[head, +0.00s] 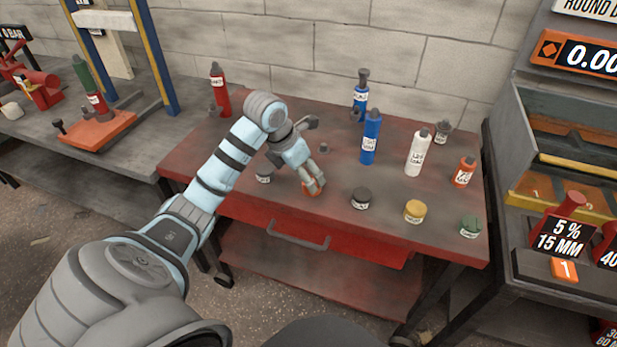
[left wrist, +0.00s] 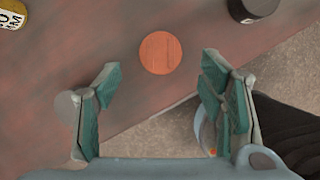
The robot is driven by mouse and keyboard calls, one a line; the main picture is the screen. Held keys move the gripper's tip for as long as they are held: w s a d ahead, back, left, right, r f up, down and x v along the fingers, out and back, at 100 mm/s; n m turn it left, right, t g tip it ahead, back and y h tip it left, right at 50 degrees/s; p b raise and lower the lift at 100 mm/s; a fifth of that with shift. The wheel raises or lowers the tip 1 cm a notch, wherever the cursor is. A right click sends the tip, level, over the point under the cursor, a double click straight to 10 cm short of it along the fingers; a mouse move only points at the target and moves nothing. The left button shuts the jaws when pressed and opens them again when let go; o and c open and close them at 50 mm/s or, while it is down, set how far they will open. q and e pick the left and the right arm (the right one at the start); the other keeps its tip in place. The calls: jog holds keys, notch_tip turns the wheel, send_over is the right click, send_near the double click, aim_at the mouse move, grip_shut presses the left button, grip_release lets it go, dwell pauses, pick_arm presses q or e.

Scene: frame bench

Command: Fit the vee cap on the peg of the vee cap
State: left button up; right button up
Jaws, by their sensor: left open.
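My left gripper (head: 314,186) is over the front part of the red bench top. In the left wrist view its two fingers (left wrist: 160,82) stand wide apart with nothing between the pads. A round orange cap (left wrist: 160,53) lies just beyond the fingertips, near the bench edge; it shows partly behind the fingers in the head view (head: 309,190). Other caps on the bench are black (head: 361,198), yellow (head: 414,211) and green (head: 470,226). I cannot read which one is the vee cap, nor make out its peg. My right gripper is in neither view.
Behind stand a blue bottle (head: 371,138), a white bottle (head: 417,153), an orange bottle (head: 464,172) and a red bottle (head: 219,90). A dark cap (head: 264,177) sits left of my gripper. The bench's front edge and drawer handle (head: 298,237) are close.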

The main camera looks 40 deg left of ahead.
pick_arm(q)
jog(key=v, duration=0.7)
jog(key=shift+s, duration=0.1)
